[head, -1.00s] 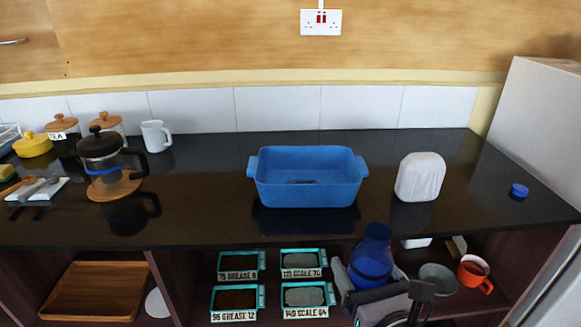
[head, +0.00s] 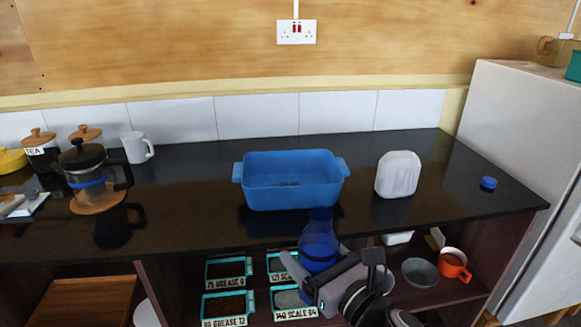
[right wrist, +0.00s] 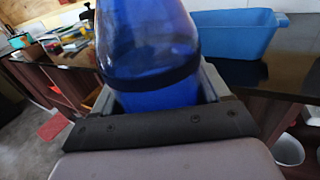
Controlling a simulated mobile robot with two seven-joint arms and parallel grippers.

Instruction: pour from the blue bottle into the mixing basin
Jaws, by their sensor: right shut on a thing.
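The blue mixing basin (head: 292,199) stands on the dark worktop in the middle of the head view. It also shows at the upper right of the right wrist view (right wrist: 236,38). My right gripper (head: 318,268) is shut on the translucent blue bottle (head: 319,243). The bottle is roughly upright in the head view, in front of the worktop's front edge and below the basin. In the right wrist view the bottle (right wrist: 150,50) fills the space between the fingers, and its top is cut off. My left gripper is not in view.
A white rounded object (head: 397,175) stands right of the basin, with a blue cap (head: 488,183) further right. A glass coffee press (head: 92,180) and a white mug (head: 137,147) stand left. Labelled trays (head: 226,270), a grey bowl (head: 419,272) and an orange mug (head: 454,265) sit below the worktop.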

